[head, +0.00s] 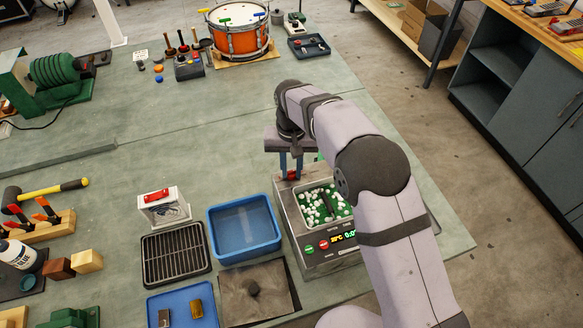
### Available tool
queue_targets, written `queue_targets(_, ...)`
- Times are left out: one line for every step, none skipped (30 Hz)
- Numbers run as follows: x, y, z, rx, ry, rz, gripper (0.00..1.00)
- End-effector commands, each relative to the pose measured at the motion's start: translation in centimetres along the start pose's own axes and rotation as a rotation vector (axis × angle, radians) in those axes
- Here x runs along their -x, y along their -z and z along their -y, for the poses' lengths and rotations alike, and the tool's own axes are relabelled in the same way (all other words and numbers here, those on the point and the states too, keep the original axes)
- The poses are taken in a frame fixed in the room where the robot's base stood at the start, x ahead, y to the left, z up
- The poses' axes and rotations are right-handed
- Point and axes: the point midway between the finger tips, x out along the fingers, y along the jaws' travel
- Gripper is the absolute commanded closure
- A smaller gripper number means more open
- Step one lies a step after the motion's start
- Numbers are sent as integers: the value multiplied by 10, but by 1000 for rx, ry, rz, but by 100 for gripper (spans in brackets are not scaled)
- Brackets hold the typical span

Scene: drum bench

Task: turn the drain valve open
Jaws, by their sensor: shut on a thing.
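A grey metal machine (318,262) stands at the right of the bench, with a green basin (340,208) of white pellets in its top. A digital display and green and red buttons are on its front. My gripper (291,170) points down at the machine's back left corner. Its blue fingers are shut on a small red part (292,175), which looks like the drain valve's handle. The fingers and my arm hide most of the valve, so its turn angle cannot be told. My arm also covers the machine's right side.
A blue tray (276,243) stands close left of the machine. A black grate (148,262), a white box with a red top (183,212) and a dark plate (286,306) are near it. A drum (238,42) is at the back. The middle of the bench is clear.

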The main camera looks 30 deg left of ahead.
Motion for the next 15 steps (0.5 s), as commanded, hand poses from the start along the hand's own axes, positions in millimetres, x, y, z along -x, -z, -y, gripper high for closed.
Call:
queue_targets(2, 1, 0, -4, 1, -4, 100)
queue_targets(2, 1, 0, -5, 1, -4, 100)
queue_targets(2, 1, 0, -6, 1, -4, 100)
queue_targets(2, 1, 0, -6, 1, -4, 100)
queue_targets(2, 1, 0, -7, 1, -4, 100)
queue_targets(2, 1, 0, -7, 1, -4, 100)
queue_targets(2, 1, 0, -6, 1, -4, 100)
queue_targets(2, 1, 0, -6, 1, -4, 100)
queue_targets(2, 1, 0, -6, 1, -4, 100)
queue_targets(2, 1, 0, -6, 1, -5, 100)
queue_targets(2, 1, 0, -6, 2, -5, 100)
queue_targets(2, 1, 0, -6, 2, -5, 77)
queue_targets(2, 1, 0, -6, 2, -5, 70)
queue_targets(2, 1, 0, -6, 2, -5, 63)
queue_targets(2, 1, 0, -5, 1, -4, 61)
